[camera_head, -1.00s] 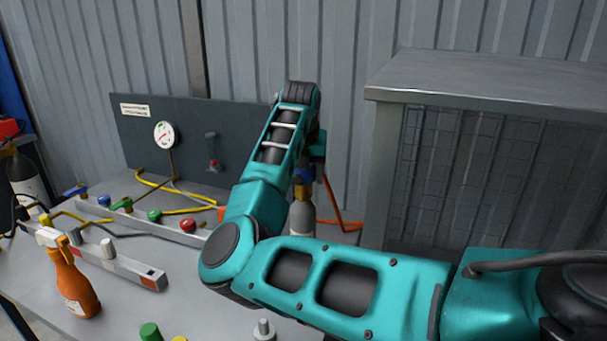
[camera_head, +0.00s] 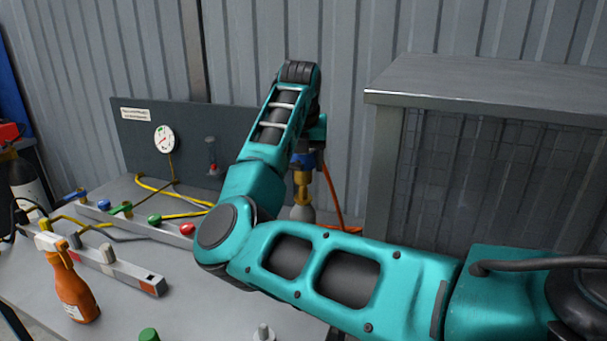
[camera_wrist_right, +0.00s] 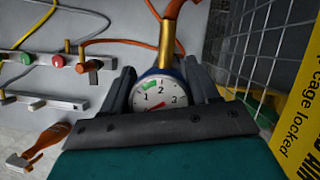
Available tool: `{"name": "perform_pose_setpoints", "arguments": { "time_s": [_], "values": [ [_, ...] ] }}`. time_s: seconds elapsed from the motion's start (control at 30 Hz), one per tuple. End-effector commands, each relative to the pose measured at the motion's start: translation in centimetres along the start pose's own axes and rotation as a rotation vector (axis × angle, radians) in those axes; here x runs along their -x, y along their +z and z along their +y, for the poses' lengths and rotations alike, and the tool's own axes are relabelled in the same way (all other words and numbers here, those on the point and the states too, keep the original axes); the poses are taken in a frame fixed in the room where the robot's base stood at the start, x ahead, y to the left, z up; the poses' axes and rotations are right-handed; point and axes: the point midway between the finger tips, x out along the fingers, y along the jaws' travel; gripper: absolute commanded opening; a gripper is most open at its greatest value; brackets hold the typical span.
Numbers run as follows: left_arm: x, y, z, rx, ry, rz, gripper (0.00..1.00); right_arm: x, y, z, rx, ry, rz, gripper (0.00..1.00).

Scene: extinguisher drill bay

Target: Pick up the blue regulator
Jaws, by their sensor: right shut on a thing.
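The blue regulator (camera_wrist_right: 158,96) has a round white gauge dial and a brass stem. In the right wrist view it sits between the two dark fingers of my right gripper (camera_wrist_right: 161,72), which is shut on it. In the head view the blue regulator (camera_head: 304,160) shows below my right wrist, with its brass stem pointing down above a grey cylinder top (camera_head: 303,213). My forearm hides part of the cylinder, and I cannot tell whether the stem touches it. My left gripper is not in view.
A grey mesh cage (camera_head: 480,180) stands close on the right. An orange hose (camera_head: 335,205) runs beside the cylinder. A dark gauge panel (camera_head: 135,135) stands behind. Valve rails (camera_head: 140,222) and an orange spray bottle (camera_head: 72,285) are on the left of the bench.

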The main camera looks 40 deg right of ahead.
Motion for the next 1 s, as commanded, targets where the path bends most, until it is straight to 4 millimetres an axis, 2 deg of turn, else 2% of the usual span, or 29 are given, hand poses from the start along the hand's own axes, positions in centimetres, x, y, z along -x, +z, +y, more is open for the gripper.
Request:
{"name": "perform_pose_setpoints", "arguments": {
  "time_s": [0.03,0.2,0.5,0.7,1.0],
  "values": [
    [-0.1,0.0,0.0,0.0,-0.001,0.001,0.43,1.4,0.7,0.0,-0.001,0.004,-0.008,0.28],
    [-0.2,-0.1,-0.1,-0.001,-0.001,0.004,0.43,5.4,2.3,0.0,-0.001,0.004,-0.008,0.28],
    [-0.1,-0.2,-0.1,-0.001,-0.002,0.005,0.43,11.5,4.8,-0.1,-0.001,0.003,-0.006,0.28],
    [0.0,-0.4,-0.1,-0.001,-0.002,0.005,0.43,13.9,5.8,0.0,0.0,0.002,-0.004,0.28],
    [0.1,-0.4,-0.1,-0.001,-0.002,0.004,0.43,14.8,6.1,-0.1,-0.001,0.0,-0.003,0.28]
  ]
}}
